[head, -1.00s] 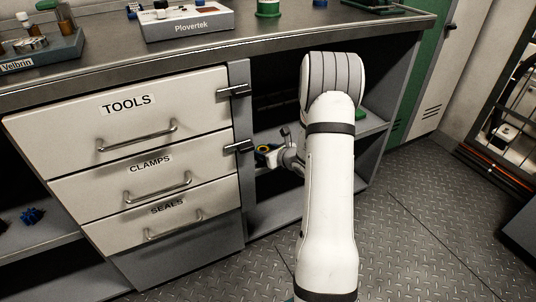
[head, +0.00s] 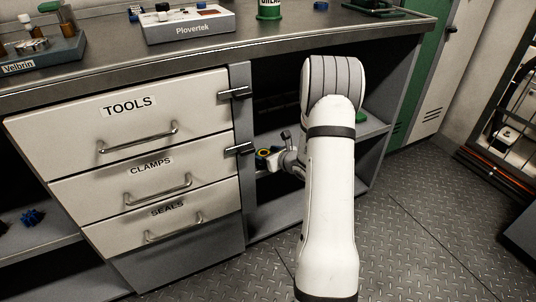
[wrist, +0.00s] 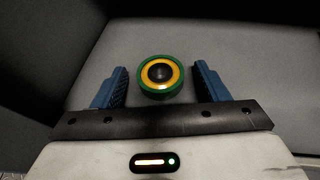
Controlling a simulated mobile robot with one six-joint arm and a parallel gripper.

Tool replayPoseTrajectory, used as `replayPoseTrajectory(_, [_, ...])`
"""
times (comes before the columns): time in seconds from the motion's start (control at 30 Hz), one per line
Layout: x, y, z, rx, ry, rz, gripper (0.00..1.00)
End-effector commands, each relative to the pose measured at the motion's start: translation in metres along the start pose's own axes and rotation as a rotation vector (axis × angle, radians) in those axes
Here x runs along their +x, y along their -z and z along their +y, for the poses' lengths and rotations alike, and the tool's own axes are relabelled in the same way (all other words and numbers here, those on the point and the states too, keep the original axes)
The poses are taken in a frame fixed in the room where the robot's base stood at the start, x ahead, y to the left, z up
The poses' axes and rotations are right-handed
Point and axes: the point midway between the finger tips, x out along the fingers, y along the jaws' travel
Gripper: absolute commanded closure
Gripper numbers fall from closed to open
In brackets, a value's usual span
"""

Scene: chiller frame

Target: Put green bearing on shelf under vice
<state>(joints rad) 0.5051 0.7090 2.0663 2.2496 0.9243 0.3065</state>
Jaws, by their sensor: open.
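The green bearing (wrist: 145,87), a green ring with a yellow inner ring and dark centre, lies on a grey surface (wrist: 225,45) in the wrist view. My gripper (wrist: 161,80) is open, with one blue finger on each side of the bearing and a gap to both. In the head view my gripper (head: 264,158) is inside the open bay right of the drawers, and a bit of yellow shows between its fingers. A green object (head: 376,4) at the top edge of the bench may be the vice; it is cut off.
The bay's shelf (head: 372,125) shows bare at right, with a small green item (head: 360,114) partly behind my arm. The drawer cabinet (head: 130,125) stands left of the bay. The bench top (head: 290,32) overhangs it. Dark walls enclose the grey surface in the wrist view.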

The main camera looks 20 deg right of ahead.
Motion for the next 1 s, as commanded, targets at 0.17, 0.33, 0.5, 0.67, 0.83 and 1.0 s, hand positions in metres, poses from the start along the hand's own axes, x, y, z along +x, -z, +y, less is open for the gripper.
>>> replayPoseTrajectory(0.17, [-0.030,-0.004,-0.001,0.003,0.003,0.001,0.32])
replayPoseTrajectory(0.33, [-0.069,-0.004,-0.001,0.004,0.004,0.001,0.32])
replayPoseTrajectory(0.5, [-0.100,-0.003,-0.001,0.002,0.004,0.000,0.32])
replayPoseTrajectory(0.67, [-0.117,-0.002,-0.001,0.002,0.003,0.000,0.32])
replayPoseTrajectory(0.83, [-0.121,-0.001,-0.001,0.000,0.001,-0.001,0.32])
replayPoseTrajectory(1.0, [-0.121,-0.001,-0.001,0.000,0.001,-0.001,0.32])
